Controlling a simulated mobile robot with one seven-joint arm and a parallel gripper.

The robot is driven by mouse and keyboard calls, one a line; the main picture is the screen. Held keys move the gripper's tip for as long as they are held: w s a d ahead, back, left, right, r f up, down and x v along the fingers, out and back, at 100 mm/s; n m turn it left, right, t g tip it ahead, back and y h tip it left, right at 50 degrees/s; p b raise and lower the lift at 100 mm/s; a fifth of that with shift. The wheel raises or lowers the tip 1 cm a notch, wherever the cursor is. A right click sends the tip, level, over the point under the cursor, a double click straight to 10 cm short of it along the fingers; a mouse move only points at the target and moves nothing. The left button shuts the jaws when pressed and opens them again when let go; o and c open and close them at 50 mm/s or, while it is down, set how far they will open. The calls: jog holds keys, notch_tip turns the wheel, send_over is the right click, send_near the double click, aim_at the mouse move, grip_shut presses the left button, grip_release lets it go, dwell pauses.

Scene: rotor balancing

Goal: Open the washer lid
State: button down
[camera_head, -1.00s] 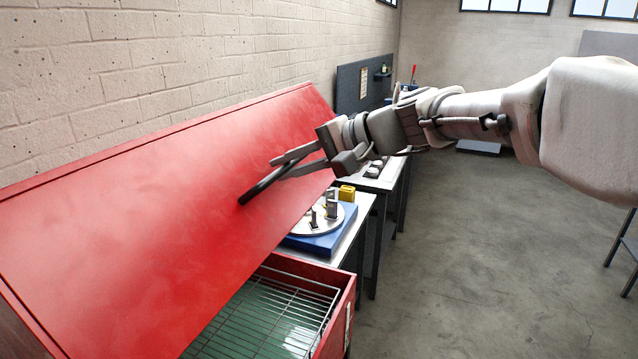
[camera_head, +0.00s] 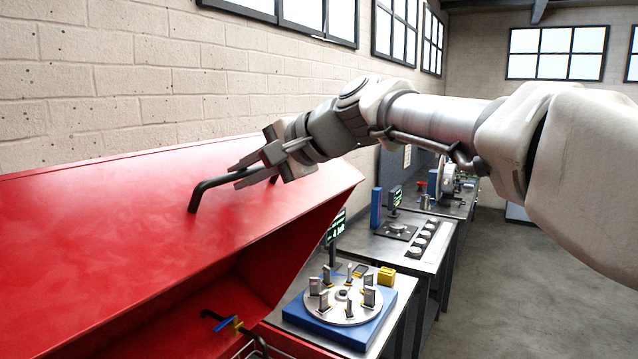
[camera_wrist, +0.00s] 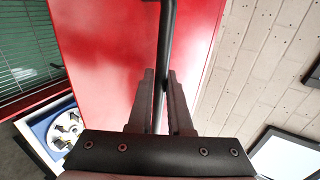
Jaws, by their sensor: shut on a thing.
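The red washer lid (camera_head: 110,230) fills the lower left of the head view, tilted up and open, with its underside showing at its front edge. A black bar handle (camera_head: 197,195) stands out from its outer face. My gripper (camera_head: 243,177) is shut on this handle. In the wrist view the handle (camera_wrist: 166,45) runs between the two fingers of my gripper (camera_wrist: 161,100), with the red lid (camera_wrist: 105,60) behind. Part of the washer basin (camera_head: 285,342) shows below the lid; the lid hides most of it.
A blue fixture with a round metal rotor plate (camera_head: 343,303) stands on a bench right of the washer, beside a yellow block (camera_head: 386,276). Further benches (camera_head: 390,245) stand behind. The brick wall (camera_head: 110,90) is close behind the lid. Floor at right is clear.

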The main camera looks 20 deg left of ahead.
jog(key=shift+a+r, duration=0.15)
jog(key=shift+a, duration=0.05)
jog(key=c, duration=0.8)
grip_release()
jog(key=shift+c, duration=0.2)
jog(key=b+v, duration=0.3)
jog(key=v, duration=1.4)
jog(key=shift+d, duration=0.3)
